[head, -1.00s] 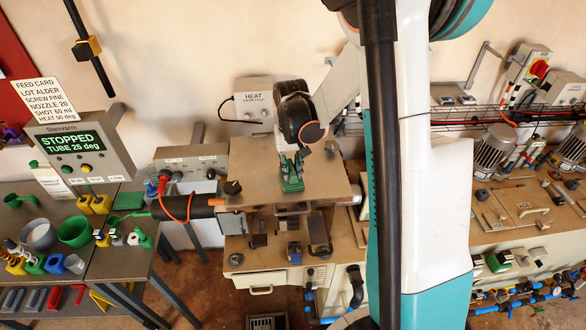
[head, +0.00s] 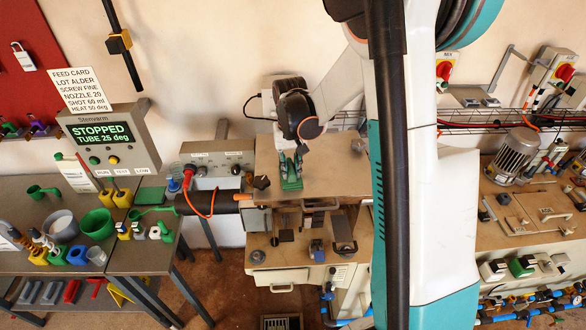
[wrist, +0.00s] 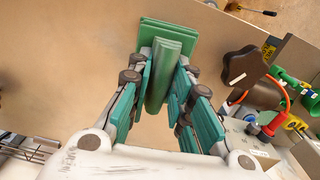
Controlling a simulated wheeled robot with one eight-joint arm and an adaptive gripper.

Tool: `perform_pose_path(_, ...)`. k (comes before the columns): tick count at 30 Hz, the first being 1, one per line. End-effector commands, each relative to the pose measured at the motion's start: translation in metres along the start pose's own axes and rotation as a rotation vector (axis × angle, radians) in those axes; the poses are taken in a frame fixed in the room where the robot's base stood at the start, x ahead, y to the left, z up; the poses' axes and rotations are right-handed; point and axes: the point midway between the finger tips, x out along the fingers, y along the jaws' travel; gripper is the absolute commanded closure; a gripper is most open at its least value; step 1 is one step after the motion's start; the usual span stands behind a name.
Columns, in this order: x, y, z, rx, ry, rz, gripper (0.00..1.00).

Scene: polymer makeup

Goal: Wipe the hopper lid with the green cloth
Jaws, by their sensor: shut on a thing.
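My gripper (head: 289,160) is shut on the green cloth (head: 292,183), a folded pad with a raised ridge. In the wrist view, the fingers (wrist: 161,82) pinch the ridge of the cloth (wrist: 172,34) from both sides. The cloth lies low over a broad tan plate (head: 335,175) on top of the machine, which appears to be the hopper lid. It looks flat against the plate, though exact contact is hard to tell. The cloth is near the plate's left part, close to a dark knob (head: 262,182). My arm hides the plate's right end.
A control box (head: 215,155) and a barrel with an orange cable (head: 207,202) lie just left of the plate. Further left are a display panel (head: 105,140) and a bench with green cups (head: 97,223). A motor (head: 512,155) stands at the right.

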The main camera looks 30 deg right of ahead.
Motion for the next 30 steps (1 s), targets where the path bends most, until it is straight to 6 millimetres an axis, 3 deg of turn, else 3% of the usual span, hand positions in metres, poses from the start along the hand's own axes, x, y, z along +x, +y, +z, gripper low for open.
perform_pose_path(4,0.0,-0.004,-0.002,0.0,0.0,0.0,1.0)
perform_pose_path(8,-0.025,-0.004,-0.003,0.0,0.0,0.0,1.0)
perform_pose_path(30,-0.082,-0.006,-0.01,-0.004,0.0,0.0,1.0)
